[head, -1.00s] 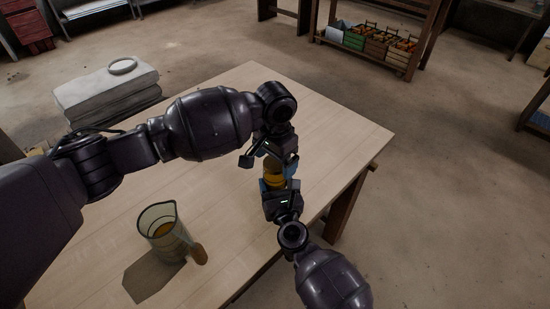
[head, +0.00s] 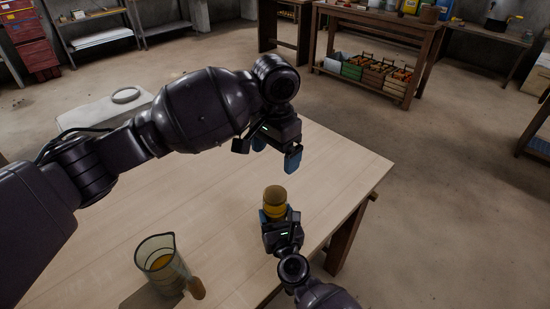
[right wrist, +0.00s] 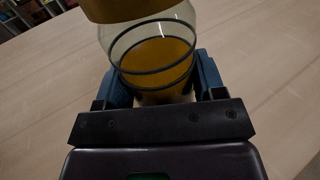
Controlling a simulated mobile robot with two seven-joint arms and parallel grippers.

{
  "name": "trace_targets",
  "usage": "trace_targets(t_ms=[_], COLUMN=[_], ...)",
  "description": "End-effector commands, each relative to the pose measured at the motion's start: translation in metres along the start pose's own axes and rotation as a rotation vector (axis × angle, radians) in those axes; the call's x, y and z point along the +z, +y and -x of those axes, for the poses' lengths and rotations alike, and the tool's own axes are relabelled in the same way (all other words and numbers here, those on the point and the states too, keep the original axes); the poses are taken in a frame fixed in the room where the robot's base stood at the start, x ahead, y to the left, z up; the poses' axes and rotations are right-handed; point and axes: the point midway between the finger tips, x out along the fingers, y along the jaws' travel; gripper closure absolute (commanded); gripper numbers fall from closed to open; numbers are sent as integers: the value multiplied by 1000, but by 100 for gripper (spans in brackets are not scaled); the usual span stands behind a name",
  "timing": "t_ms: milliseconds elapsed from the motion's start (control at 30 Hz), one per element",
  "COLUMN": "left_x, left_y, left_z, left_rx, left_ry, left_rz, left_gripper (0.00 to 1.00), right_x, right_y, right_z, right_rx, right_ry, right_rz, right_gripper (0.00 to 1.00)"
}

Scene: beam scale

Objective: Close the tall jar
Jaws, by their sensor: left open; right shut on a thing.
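The tall jar (head: 272,211) stands near the table's right side, upright, with a golden-brown lid (head: 275,193) on its mouth. In the right wrist view the clear glass jar (right wrist: 119,48) has dark rings and amber contents, and the lid (right wrist: 140,9) covers its top. I cannot tell how tightly the lid sits. My right gripper (head: 274,216) is shut on the jar's lower body, with a blue finger on each side. My left gripper (head: 277,152) is open and empty, above and beyond the jar, apart from the lid.
A glass pitcher (head: 158,248) with amber contents and a wooden handle stands at the table's front left. The wooden table (head: 215,205) is otherwise mostly clear. A shelf unit (head: 405,33) with several small crates stands beyond the table.

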Motion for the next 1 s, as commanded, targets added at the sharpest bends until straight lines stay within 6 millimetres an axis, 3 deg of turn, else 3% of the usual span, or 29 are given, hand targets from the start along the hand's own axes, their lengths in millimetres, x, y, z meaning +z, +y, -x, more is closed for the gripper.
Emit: trace_targets(t_ms=[200, 233, 400, 767, 1000], left_x=[0, 0, 0, 0, 0], left_y=[0, 0, 0, 0, 0], left_z=[0, 0, 0, 0, 1], left_rx=[0, 0, 0, 0, -1], left_ry=[0, 0, 0, 0, 1], left_rz=[0, 0, 0, 0, 0], left_gripper=[10, 10, 10, 10, 10], right_x=[0, 0, 0, -1, -1], right_y=[0, 0, 0, 0, 0], right_z=[0, 0, 0, 4, 34], right_rx=[0, 0, 0, 0, -1], right_ry=[0, 0, 0, 1, 2], right_rz=[0, 0, 0, 0, -1], right_gripper=[100, 32, 7, 7, 7])
